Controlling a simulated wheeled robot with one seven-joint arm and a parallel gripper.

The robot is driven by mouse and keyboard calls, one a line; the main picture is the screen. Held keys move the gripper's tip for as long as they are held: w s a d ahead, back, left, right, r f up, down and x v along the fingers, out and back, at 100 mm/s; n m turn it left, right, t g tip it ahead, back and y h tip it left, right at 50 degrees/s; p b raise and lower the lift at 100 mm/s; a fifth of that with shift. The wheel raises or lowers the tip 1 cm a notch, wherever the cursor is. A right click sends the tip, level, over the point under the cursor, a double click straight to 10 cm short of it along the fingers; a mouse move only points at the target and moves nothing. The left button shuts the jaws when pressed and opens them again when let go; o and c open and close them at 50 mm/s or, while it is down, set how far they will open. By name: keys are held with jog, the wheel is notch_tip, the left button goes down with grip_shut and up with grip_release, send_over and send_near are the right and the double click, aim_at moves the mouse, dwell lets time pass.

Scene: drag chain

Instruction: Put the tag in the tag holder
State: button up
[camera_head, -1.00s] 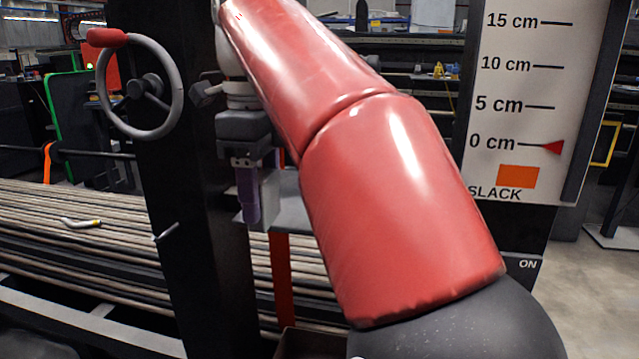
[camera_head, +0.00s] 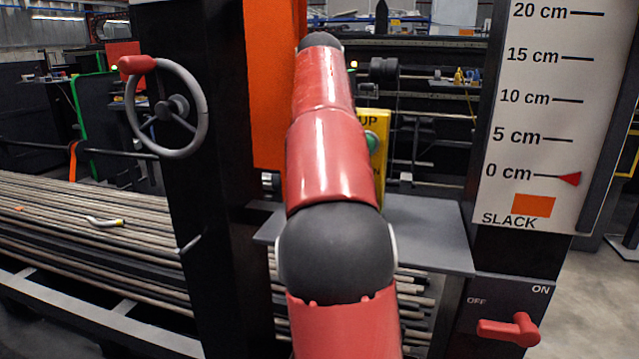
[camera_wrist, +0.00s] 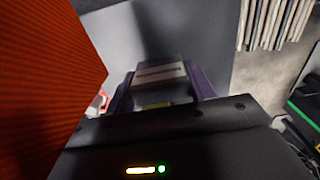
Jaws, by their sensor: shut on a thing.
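My gripper shows in the wrist view with two purple fingers (camera_wrist: 160,80). A grey, blocky piece with a pale strip lies between them, and a small yellow patch (camera_wrist: 155,105) shows below it. I take the held thing to be the tag, but its shape is mostly hidden. The fingers are over a grey surface. In the head view my red arm hides the gripper and what it holds. I cannot make out the tag holder for certain in either view.
An orange panel (camera_head: 272,80) stands close on the left in the wrist view (camera_wrist: 45,80). A grey shelf (camera_head: 430,235) lies behind my arm. A yellow box marked UP (camera_head: 376,122), a slack scale (camera_head: 535,110), a red switch handle (camera_head: 508,328) and a handwheel (camera_head: 203,125) are around it.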

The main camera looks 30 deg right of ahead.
jog(key=shift+f, duration=1.15)
jog(key=shift+f, duration=0.15)
jog(key=o, duration=1)
